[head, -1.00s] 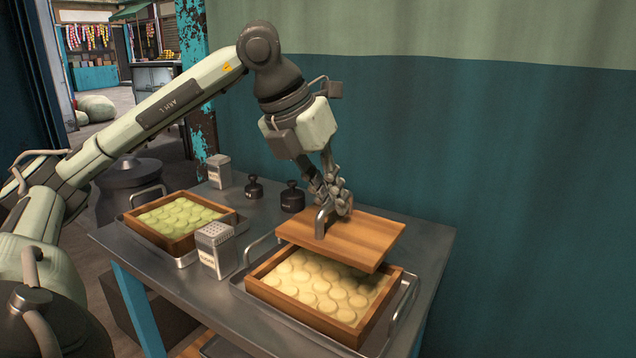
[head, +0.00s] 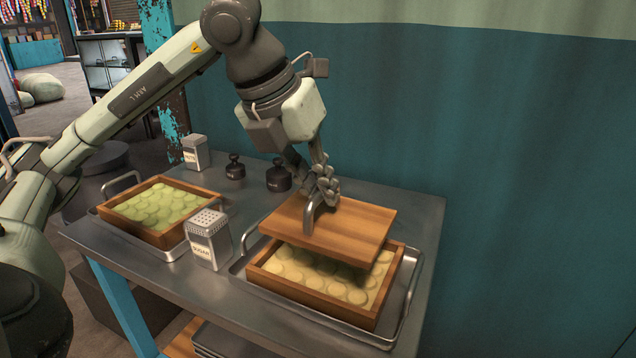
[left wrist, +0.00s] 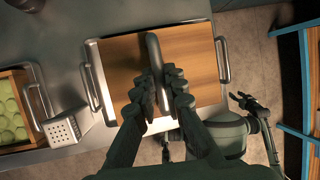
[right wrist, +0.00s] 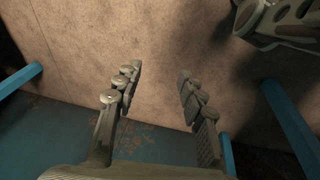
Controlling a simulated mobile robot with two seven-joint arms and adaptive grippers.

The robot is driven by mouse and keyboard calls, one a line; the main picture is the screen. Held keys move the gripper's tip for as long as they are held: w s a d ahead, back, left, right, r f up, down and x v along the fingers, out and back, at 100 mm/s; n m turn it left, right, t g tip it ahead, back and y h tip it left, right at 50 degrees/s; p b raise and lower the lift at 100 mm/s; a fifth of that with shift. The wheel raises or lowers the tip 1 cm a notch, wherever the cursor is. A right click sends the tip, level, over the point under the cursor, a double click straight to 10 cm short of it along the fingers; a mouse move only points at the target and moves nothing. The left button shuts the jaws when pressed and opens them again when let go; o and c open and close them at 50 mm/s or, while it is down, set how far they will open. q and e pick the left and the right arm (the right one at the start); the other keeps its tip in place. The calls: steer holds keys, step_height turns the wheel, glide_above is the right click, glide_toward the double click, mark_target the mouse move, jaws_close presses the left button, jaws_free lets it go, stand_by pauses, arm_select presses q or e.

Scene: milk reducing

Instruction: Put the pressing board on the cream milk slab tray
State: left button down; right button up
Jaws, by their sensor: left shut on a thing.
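The pressing board (head: 345,236) is a flat wooden board with a metal handle (head: 310,214). My left gripper (head: 322,192) is shut on that handle and holds the board above the cream milk slab tray (head: 310,292). The tray is a wooden frame of round cream pieces. The board covers its back part, and a gap shows between them at the front. In the left wrist view the board (left wrist: 200,65) hides most of the tray, and the left fingers (left wrist: 163,98) close on the handle. My right gripper (right wrist: 157,92) is open and empty, over the floor.
A metal pan (head: 402,325) with raised handles lies under the cream tray. A sugar shaker (head: 208,240) stands just left of it. A tray of green slabs (head: 155,231), another shaker (head: 195,153) and two dark weights (head: 235,168) (head: 279,177) are also on the metal table.

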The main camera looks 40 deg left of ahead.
mark_target(317, 218)
arm_select(q)
steer(key=shift+f+b, duration=0.5)
steer(key=shift+f, duration=0.3)
steer(key=shift+f+b, duration=0.3)
step_height(317, 218, down, 2)
steer(key=shift+f+b, duration=0.2)
steer(key=shift+b, duration=0.9)
steer(key=shift+f+b, duration=0.6)
steer(key=shift+f, duration=0.05)
arm_select(e)
step_height(317, 218, up, 13)
steer(key=w+t, duration=0.1)
steer(key=w, duration=0.1)
steer(key=shift+w+a+h, duration=0.15)
steer(key=shift+h, duration=0.15)
steer(key=shift+f, duration=0.1)
arm_select(q)
steer(key=shift+f+b, duration=0.3)
arm_select(e)
steer(key=shift+f, duration=0.35)
arm_select(q)
steer(key=c, duration=1)
jaws_free()
